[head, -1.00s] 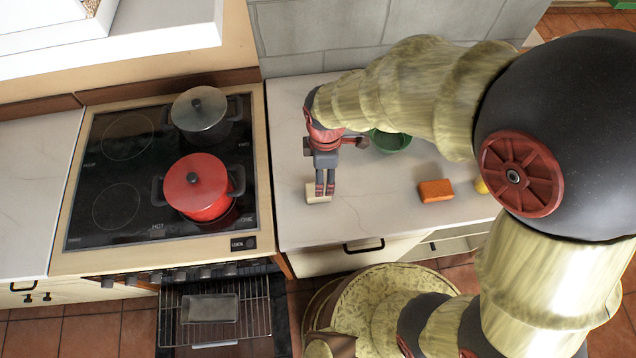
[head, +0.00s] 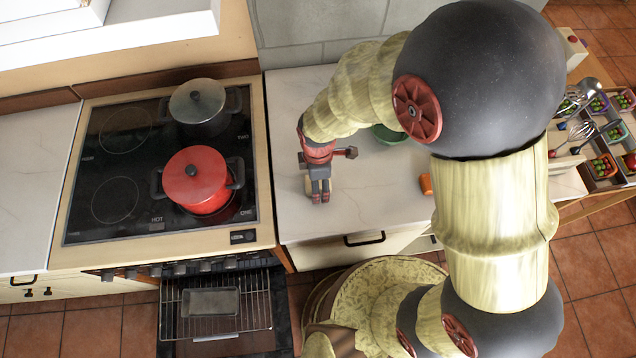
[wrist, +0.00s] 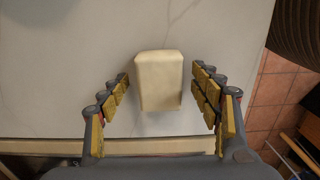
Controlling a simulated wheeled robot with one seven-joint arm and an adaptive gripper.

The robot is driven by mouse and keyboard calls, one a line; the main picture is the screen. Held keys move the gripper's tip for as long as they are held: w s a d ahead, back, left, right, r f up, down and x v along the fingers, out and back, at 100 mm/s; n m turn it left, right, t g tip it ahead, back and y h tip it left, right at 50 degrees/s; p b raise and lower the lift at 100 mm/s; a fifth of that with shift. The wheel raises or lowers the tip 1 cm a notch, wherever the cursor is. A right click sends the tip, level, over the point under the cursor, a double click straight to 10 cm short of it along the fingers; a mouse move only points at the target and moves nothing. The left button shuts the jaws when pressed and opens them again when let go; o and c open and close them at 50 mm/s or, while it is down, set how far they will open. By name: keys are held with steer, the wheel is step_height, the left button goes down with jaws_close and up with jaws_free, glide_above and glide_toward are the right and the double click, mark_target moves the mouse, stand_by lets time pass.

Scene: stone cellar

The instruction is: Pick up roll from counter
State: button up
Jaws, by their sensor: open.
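The roll (wrist: 159,82) is a pale cream, rounded block on the white counter (wrist: 60,60). In the wrist view it lies between the two fingers of my gripper (wrist: 161,85), with a gap on each side. In the head view only a small pale piece of the roll (head: 307,185) shows, and my gripper (head: 320,198) hides the rest. My gripper points down over it, open and empty. I cannot tell how far the fingertips are above the counter.
Left of the counter is a stove (head: 120,200) with a red pot (head: 194,180) and a grey pot (head: 200,108). A green bowl (head: 388,134) stands behind my gripper. An orange block (head: 425,184) is partly behind my arm. A table with small crates (head: 603,166) stands far right.

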steer(key=shift+c, duration=0.7)
steer(key=c, duration=1.1)
steer(key=shift+r, duration=0.1)
